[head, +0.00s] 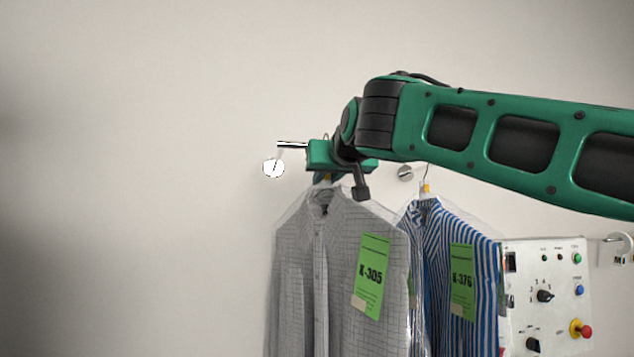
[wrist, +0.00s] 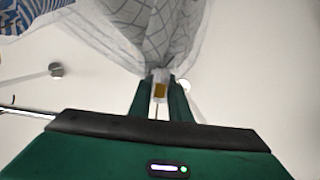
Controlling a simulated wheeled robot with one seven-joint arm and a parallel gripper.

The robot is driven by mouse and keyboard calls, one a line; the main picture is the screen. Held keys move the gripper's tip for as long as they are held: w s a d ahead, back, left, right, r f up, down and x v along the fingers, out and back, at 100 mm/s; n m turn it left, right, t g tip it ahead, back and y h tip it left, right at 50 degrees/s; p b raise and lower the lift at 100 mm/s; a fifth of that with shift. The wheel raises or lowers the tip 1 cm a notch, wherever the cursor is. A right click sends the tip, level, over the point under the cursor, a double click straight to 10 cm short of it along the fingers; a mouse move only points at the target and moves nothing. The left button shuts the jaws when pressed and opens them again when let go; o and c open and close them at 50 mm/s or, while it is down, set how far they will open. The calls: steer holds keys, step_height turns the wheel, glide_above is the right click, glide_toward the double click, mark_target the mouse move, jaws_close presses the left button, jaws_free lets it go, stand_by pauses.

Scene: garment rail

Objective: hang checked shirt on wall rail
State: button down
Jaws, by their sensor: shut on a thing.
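The checked shirt (head: 300,245), grey under a clear cover with a green K-305 tag, hangs upright below my gripper (head: 325,172). My gripper is shut on its hanger neck; in the wrist view, the neck with its orange-brown label (wrist: 160,91) sits between the fingertips (wrist: 159,78). The metal wall rail (head: 291,144) shows left of my gripper, at about the height of its top.
A blue-striped shirt (head: 434,270) with a K-376 tag hangs close on the right. Round wall mounts show left (head: 273,168) and right (head: 405,172) of my gripper. A control panel (head: 545,290) stands further right. The wall at left is bare.

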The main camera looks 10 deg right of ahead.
steer(key=shift+f, duration=0.85)
steer(key=c, duration=1.6)
jaws_free()
steer(key=shift+o, duration=0.2)
steer(key=s+r, duration=0.1)
steer(key=s, duration=0.9)
steer(key=shift+s+r, duration=0.25)
steer(key=shift+s, duration=0.1)
steer(key=shift+o, duration=1)
